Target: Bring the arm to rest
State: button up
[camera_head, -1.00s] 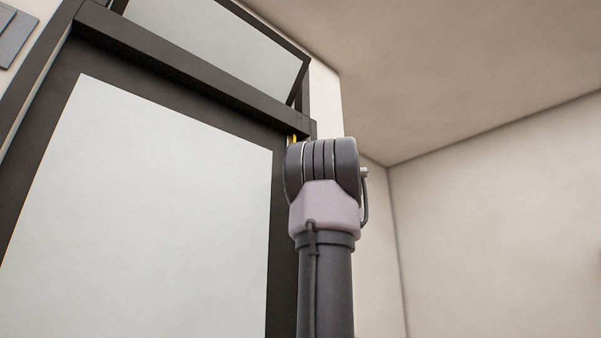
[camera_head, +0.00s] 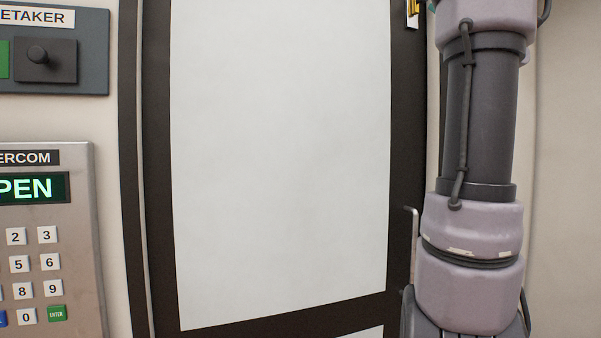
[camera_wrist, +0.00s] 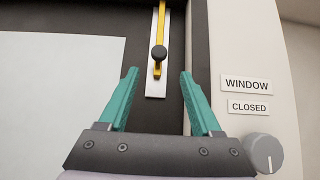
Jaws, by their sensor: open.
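My gripper (camera_wrist: 158,88) shows in the wrist view with its two teal fingers spread wide and nothing between them. In the head view my arm (camera_head: 481,150) stands raised at the right, in front of the door frame's edge. The gripper itself is out of the head view.
The dark-framed door with a pale panel (camera_head: 280,150) fills the middle. An intercom keypad (camera_head: 50,240) reading "PEN" and a caretaker panel (camera_head: 85,65) are at the left. In the wrist view, a grey dial (camera_wrist: 263,153) sits below "WINDOW" (camera_wrist: 246,85) and "CLOSED" (camera_wrist: 249,107) labels.

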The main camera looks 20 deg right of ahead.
jog(key=w+a+f+m+g+h, duration=0.2)
jog(key=a+f+m+g+h, duration=0.3)
jog(key=f+m, duration=0.8)
jog(key=w+a+f+m+g+h, duration=0.3)
jog(key=a+f+m+g+h, duration=0.25)
jog(key=m, duration=1.25)
jog(key=s+a+f+m+g+y, duration=0.3)
jog(key=s+a+f, duration=0.2)
jog(key=a+f, duration=0.3)
jog(key=s+a+f+m+g+y, duration=0.3)
jog(key=a+f, duration=0.5)
jog(key=f, duration=0.3)
jog(key=s+a+f+m+g+y, duration=0.3)
jog(key=s+a+f+m+y, duration=0.1)
jog(key=s+a+f, duration=0.4)
jog(key=shift+a+f+y, duration=0.35)
jog(key=shift+f, duration=0.35)
